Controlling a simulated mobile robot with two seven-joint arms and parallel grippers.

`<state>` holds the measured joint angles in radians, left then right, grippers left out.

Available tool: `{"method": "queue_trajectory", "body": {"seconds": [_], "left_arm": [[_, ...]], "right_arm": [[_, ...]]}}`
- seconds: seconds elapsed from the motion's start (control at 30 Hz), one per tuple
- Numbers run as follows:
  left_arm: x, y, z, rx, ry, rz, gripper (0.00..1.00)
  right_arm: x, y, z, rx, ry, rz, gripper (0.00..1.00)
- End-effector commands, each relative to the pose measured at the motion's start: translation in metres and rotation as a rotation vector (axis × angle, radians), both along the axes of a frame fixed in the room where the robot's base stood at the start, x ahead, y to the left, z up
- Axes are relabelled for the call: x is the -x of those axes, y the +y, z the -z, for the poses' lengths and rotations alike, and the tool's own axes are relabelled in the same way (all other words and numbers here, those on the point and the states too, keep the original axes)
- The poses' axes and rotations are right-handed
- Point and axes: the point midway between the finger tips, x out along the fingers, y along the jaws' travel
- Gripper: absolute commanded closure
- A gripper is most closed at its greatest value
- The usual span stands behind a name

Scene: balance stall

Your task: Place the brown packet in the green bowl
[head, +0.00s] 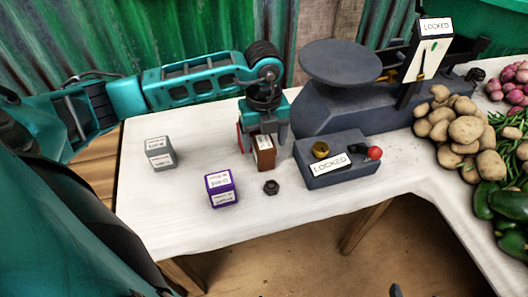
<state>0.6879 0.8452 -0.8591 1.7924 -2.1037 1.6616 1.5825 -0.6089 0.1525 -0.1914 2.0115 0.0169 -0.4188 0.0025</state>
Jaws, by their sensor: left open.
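The brown packet (265,158) stands upright on the white table, with a white label on its top and upper side. My left gripper (263,142) points down at it from above. Its jaws are open, with one finger to each side of the packet, and the gripper hides part of the packet's back. I cannot make out a green bowl for certain. A green curved shape (497,17) at the top right is cut off by the picture edge. My right gripper is not recognisable in the view.
A purple packet (221,189), a grey packet (160,153) and a dark hex nut (271,187) are nearby. A dark scale (340,60) and a box marked LOCKED (337,168) stand to the right. Potatoes (462,130) and peppers (508,203) lie farther right. The table's front left is clear.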

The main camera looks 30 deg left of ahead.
Motion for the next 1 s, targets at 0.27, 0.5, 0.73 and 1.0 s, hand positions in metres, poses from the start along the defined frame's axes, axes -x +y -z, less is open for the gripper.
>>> {"method": "queue_trajectory", "body": {"seconds": [0.27, 0.5, 0.73, 1.0], "left_arm": [[0.0004, -0.0006, 0.0112, 0.001, 0.001, 0.002, 0.23], [0.0004, -0.0006, 0.0109, 0.001, 0.001, 0.002, 0.39], [0.0004, -0.0004, 0.0107, 0.001, 0.001, 0.002, 0.61], [0.0002, -0.0004, 0.0104, 0.001, -0.001, 0.001, 0.81]], "right_arm": [[-0.0023, 0.0019, -0.0024, -0.004, -0.007, -0.002, 0.24], [-0.0026, 0.0024, -0.0029, -0.005, -0.008, -0.003, 0.24], [-0.0028, 0.0036, -0.0033, -0.010, -0.009, 0.000, 0.24], [-0.0029, 0.0045, -0.0034, -0.014, -0.009, 0.003, 0.24]]}}
